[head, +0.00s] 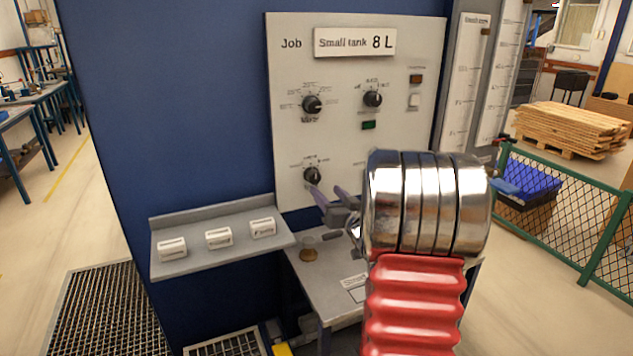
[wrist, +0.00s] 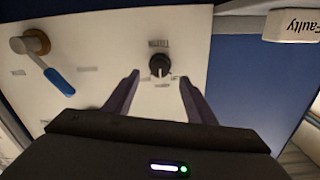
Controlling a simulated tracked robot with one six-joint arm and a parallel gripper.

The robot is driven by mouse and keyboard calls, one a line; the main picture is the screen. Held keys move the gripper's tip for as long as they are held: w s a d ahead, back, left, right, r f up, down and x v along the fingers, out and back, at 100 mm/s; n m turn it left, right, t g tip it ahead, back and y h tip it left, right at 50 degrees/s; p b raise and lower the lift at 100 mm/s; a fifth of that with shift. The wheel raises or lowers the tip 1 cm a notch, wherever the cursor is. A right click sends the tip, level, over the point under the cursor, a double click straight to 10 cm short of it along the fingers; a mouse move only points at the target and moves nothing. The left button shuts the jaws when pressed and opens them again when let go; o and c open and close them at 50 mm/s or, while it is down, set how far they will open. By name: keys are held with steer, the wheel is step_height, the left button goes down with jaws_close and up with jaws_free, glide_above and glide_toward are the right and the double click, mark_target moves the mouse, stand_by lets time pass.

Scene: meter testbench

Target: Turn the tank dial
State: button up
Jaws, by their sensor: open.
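A pale panel (head: 350,140) on the blue cabinet carries three black round dials: an upper left dial (head: 312,104), an upper right dial (head: 372,99) and a lower left dial (head: 312,174). Their small labels are too blurred to tell which is the tank dial. My gripper (head: 327,191) is open and empty, just in front of and below the lower left dial. In the wrist view a black dial (wrist: 160,66) with a pale pointer mark lies between the two open fingers (wrist: 159,80), just beyond their tips. No touch is visible.
A card (head: 354,42) reads "Small tank 8 L". A grey shelf (head: 170,262) holds three white blocks; one (wrist: 291,25) reads "Faulty". A blue-handled lever (wrist: 58,80) sits beside the dial in the wrist view. A small bench (head: 308,278) stands below; a green fence (head: 570,210) is right.

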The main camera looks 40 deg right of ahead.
mark_target(316, 180)
steer(key=x, duration=0.8)
steer(key=shift+w+d, duration=0.1)
steer(key=shift+w, duration=0.15)
steer(key=shift+c, duration=0.5)
steer(key=c, duration=0.9)
steer(key=shift+d, duration=0.1)
steer(key=shift+c, duration=0.2)
